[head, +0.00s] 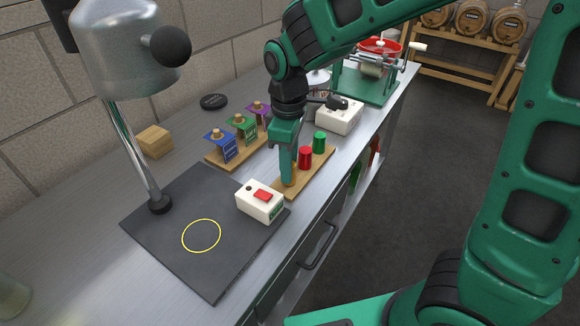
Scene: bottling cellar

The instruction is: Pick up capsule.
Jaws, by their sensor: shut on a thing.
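My green gripper (287,176) points down at the near end of a narrow wooden board (281,188) on the metal workbench. It is shut on a gold capsule (293,174), mostly hidden by the finger. I cannot tell whether the capsule still touches the board. A red capsule (305,158) and a green capsule (320,142) stand upright on the same board, farther along it.
A white box with a red switch (260,201) stands close to the board, on a dark mat (170,232) marked with a yellow ring (201,236). A metal lamp-like head (130,45) overhangs the mat.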

